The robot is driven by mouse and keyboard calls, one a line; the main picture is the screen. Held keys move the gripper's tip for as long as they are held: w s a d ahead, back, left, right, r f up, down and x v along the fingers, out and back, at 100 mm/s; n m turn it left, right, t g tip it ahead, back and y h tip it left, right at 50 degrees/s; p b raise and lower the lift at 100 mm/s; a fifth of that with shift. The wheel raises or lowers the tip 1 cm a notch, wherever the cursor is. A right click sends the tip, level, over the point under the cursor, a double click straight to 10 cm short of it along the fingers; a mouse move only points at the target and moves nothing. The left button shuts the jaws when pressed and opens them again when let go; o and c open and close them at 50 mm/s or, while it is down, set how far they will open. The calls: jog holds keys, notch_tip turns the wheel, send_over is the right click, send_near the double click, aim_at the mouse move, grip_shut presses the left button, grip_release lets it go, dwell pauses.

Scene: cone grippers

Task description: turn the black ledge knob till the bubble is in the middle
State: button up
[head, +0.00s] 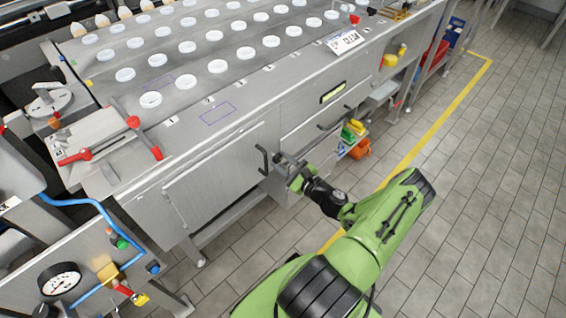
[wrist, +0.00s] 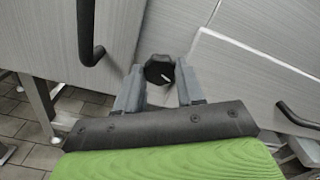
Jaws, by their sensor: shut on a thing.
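The black ledge knob (wrist: 159,70) shows in the wrist view, with a short white mark on its face. My gripper (wrist: 160,68) is shut on it, one grey finger on each side. In the head view my gripper (head: 284,163) reaches the front of the steel machine below its top edge, and I cannot make out the knob there. A yellow-green level vial (head: 333,92) sits in a dark frame on the machine's front, up and to the right of my gripper. The bubble is too small to make out.
Black bar handles stand out on both sides of the knob, one at left (wrist: 88,35) and one at right (wrist: 297,115). An orange-and-green pile (head: 354,140) lies beneath the machine. The tiled floor (head: 480,180) at right is free.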

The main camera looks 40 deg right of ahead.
jog(key=o, duration=1)
jog(key=shift+o, duration=0.2)
jog(key=s+p, duration=0.2)
jog(key=s, duration=1.3)
jog(key=shift+s+d+p, duration=0.25)
jog(key=shift+s+p, duration=0.05)
jog(key=shift+s, duration=0.1)
